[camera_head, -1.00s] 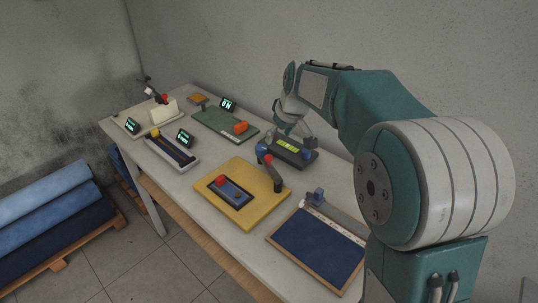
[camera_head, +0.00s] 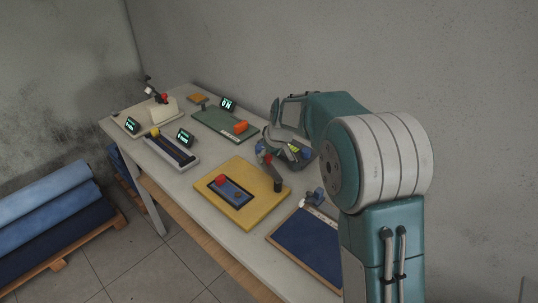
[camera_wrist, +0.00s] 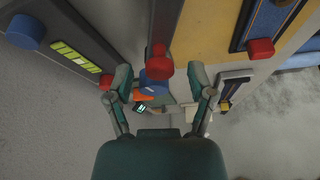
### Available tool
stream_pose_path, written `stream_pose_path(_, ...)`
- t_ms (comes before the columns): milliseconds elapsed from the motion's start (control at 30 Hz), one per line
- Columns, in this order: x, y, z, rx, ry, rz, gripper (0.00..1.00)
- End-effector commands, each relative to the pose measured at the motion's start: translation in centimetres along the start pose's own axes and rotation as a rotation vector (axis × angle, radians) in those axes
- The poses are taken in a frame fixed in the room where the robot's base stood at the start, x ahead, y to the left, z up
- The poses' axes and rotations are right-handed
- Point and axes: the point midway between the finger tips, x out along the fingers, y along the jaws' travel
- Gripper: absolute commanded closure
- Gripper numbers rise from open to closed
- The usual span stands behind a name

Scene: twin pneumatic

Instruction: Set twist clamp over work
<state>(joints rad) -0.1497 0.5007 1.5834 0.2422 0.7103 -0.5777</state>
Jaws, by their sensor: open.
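The twist clamp (camera_head: 277,182) has a dark post at the right edge of the yellow board (camera_head: 230,221). Its dark arm (camera_wrist: 160,20) ends in a red tip and a blue cylinder (camera_wrist: 154,82). The arm points away from the work, a blue plate (camera_head: 241,195) with a red knob (camera_head: 220,180) on the board. The plate also shows at the upper right of the wrist view (camera_wrist: 268,22). My gripper (camera_wrist: 160,84) is open, its fingers either side of the clamp's end in the wrist view. Contact cannot be told.
A framed blue panel (camera_head: 305,243) lies nearer on the table. The wall is close behind.

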Motion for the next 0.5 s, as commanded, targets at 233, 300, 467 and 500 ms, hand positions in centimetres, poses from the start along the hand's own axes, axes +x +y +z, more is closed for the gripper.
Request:
stream_pose_path(233, -0.04, 0.00, -0.02, 0.000, 0.000, 0.000, 0.74)
stream_pose_path(300, -0.05, 0.00, -0.02, 0.000, 0.000, 0.000, 1.00)
stream_pose_path(467, 0.00, 0.01, -0.01, 0.000, 0.000, 0.000, 1.00)
stream_pose_path(500, 0.01, 0.00, -0.01, -0.001, -0.001, -0.001, 1.00)
